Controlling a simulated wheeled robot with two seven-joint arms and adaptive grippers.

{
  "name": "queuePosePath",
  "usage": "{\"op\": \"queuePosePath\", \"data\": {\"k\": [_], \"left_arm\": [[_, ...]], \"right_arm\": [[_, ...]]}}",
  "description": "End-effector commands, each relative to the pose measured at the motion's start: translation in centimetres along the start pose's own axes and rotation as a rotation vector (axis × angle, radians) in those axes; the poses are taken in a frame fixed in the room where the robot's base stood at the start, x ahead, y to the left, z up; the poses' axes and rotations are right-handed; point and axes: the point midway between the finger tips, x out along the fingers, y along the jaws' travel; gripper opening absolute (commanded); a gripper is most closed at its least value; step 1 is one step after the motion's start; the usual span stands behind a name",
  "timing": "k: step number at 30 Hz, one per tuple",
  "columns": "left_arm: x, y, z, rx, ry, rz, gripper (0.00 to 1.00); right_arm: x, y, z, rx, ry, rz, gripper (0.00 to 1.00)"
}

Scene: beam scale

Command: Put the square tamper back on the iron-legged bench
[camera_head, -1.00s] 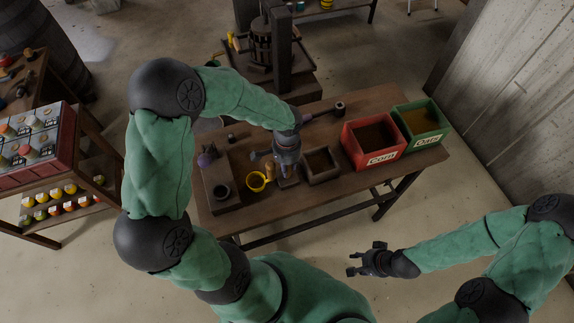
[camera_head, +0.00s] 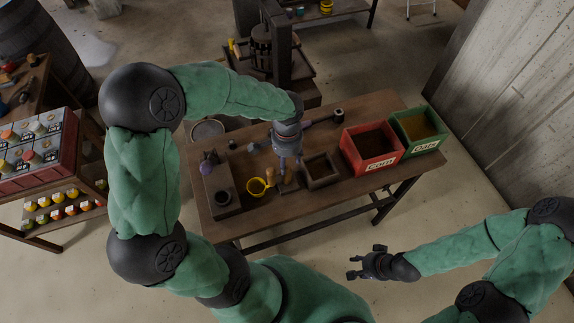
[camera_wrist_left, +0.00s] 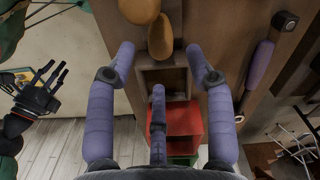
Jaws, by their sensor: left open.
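The square tamper (camera_head: 288,182) appears to stand upright on the iron-legged bench (camera_head: 330,204), with a dark square foot and a tan wooden handle, just left of an open wooden box (camera_head: 320,172). My left gripper (camera_head: 287,163) is open and empty, over the bench just above and behind the tamper. In the left wrist view two tan rounded wooden pieces (camera_wrist_left: 160,38) lie beyond the open fingertips (camera_wrist_left: 164,60); which one is the tamper's handle I cannot tell for sure. My right gripper (camera_head: 366,263) is open and empty, in front of the bench.
A yellow cup (camera_head: 257,188) and a small wooden piece (camera_head: 270,177) stand close left of the tamper. A dark wooden block (camera_head: 221,190) is further left. The red Corn bin (camera_head: 372,147) and green Oats bin (camera_head: 418,130) fill the right end. The front right bench edge is clear.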

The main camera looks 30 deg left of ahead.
Motion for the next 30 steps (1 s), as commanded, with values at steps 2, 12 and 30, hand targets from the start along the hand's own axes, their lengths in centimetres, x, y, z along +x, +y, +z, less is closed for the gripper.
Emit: {"op": "queuePosePath", "data": {"k": [2,12,30], "left_arm": [[-1.7,0.0,-0.1,0.001,0.003,-0.002,0.53],[-4.5,0.0,0.0,0.001,-0.001,0.000,0.53],[-4.5,0.0,0.0,0.000,-0.001,0.000,0.53]], "right_arm": [[-0.5,-0.2,0.0,0.000,0.000,0.000,0.40],[-0.9,-0.3,0.0,0.000,0.000,0.000,0.40],[-0.9,-0.3,0.0,0.000,0.000,0.000,0.40]]}}
